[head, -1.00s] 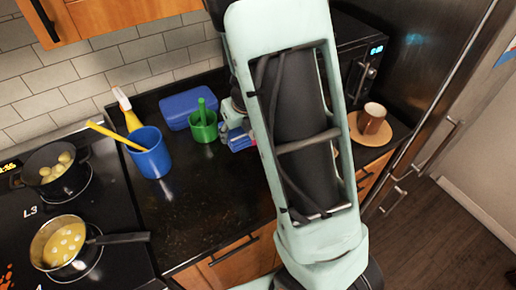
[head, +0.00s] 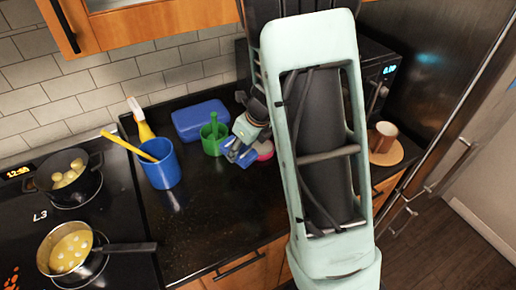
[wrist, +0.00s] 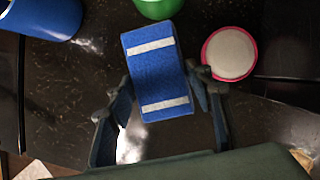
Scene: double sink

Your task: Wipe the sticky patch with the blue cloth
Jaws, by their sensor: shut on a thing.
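The blue cloth (wrist: 157,72), a folded block with two white stripes, is held between the fingers of my gripper (wrist: 161,82) in the wrist view. In the head view the cloth (head: 240,153) shows below my gripper (head: 246,136), just right of the green cup. Whether the cloth touches the counter is hard to tell. A faint brownish, speckled area, perhaps the sticky patch (head: 190,238), lies on the dark counter toward its front, left of my arm and apart from the cloth.
A green cup (head: 213,140) and a pink-rimmed round container (wrist: 230,53) stand close to the cloth. A blue utensil cup (head: 160,165), yellow bottle (head: 142,122) and blue box (head: 201,119) stand behind and left. The stove with pans (head: 70,250) is left. The front counter is clear.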

